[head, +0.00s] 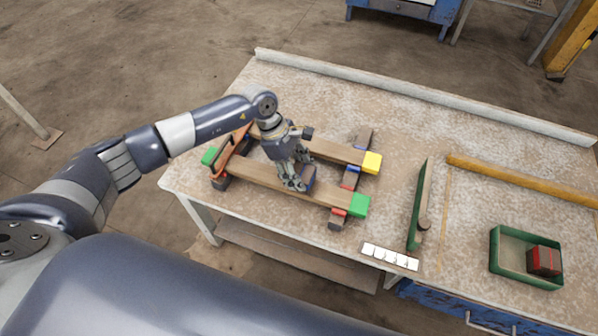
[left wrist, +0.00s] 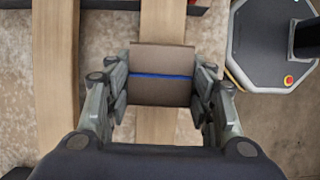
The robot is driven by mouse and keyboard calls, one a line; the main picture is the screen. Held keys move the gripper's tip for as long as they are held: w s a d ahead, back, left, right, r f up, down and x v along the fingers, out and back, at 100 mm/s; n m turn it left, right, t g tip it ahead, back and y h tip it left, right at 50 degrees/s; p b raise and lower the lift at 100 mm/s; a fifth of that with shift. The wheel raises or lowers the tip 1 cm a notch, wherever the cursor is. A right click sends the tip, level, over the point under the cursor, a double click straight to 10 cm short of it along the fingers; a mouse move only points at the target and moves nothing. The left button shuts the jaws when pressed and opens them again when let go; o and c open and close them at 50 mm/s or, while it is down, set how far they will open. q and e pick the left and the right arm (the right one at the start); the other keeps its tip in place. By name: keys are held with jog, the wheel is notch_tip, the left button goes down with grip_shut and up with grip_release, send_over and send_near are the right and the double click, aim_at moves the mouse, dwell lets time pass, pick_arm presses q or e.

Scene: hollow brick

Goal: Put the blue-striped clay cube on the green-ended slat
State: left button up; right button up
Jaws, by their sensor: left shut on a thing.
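The blue-striped clay cube (left wrist: 162,88) is brown with a blue line across it. My left gripper (left wrist: 163,100) is shut on it, one finger on each side. In the head view my left gripper (head: 297,184) points down over the near slat, and the cube (head: 309,175) is partly hidden by the fingers. The green-ended slat (head: 258,183) lies across supports, with a green block at each end. In the left wrist view the slat (left wrist: 160,22) runs directly beneath the cube. I cannot tell whether they touch. My right gripper is not in view.
The yellow-ended slat (head: 338,152) lies parallel behind. To the right are a green-edged board (head: 418,205), white tiles (head: 390,257), a wooden bar (head: 520,180) and a green tray (head: 511,274) holding a red block.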

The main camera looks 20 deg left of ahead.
pick_arm(q)
jog(key=shift+f, duration=0.15)
jog(key=o, duration=1.1)
jog(key=shift+c, duration=0.2)
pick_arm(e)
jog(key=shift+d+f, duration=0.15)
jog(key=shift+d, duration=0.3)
pick_arm(q)
jog(key=shift+r, duration=0.35)
jog(key=b+v, duration=0.1)
jog(key=v, duration=1)
jog(key=shift+a+r+b, duration=0.15)
jog(key=shift+r+b, duration=0.2)
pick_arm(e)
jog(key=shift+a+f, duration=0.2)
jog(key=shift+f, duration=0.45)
